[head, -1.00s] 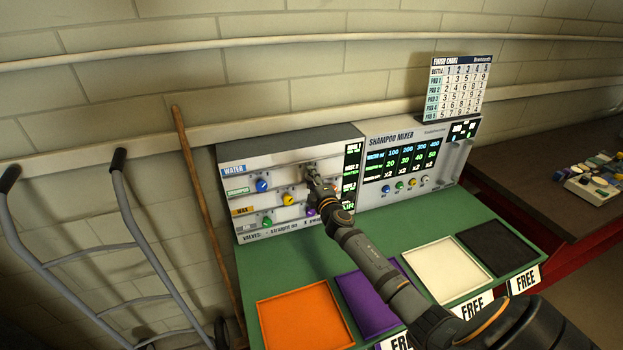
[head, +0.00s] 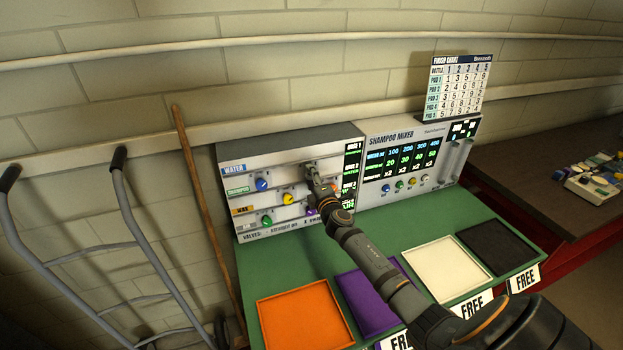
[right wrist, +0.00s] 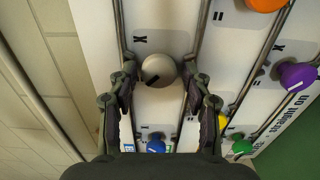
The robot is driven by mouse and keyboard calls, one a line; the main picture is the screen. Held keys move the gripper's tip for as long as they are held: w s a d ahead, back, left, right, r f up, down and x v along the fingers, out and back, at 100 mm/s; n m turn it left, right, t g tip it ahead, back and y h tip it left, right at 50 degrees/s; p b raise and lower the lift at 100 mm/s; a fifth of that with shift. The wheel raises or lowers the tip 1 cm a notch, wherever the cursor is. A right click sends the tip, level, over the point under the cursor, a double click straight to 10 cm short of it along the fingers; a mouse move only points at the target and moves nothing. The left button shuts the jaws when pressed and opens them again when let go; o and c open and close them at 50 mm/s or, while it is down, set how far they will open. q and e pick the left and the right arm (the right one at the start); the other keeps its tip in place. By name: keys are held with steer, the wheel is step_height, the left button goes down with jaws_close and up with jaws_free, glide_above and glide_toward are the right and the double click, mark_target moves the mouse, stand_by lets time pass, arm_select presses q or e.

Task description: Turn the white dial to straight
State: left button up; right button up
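The white dial (right wrist: 158,70) is on the light panel of the valve box (head: 290,146). In the right wrist view it sits between the two fingers of my right gripper (right wrist: 159,78), with a small gap on each side. A dark mark on its face points toward the lower left of that picture. In the head view my right gripper (head: 312,177) is at the panel's upper row and hides the dial. The gripper is open around the dial. My left gripper is not in view.
Blue (head: 262,185), yellow (head: 288,198) and green (head: 266,221) dials are left of the gripper. A purple dial (right wrist: 298,75) and an orange one (right wrist: 265,3) are nearby. Metal pipes run along the panel. Orange (head: 262,325), purple and white trays lie on the green bench in front.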

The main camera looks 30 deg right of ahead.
steer(key=v, duration=1.2)
steer(key=shift+r, duration=0.1)
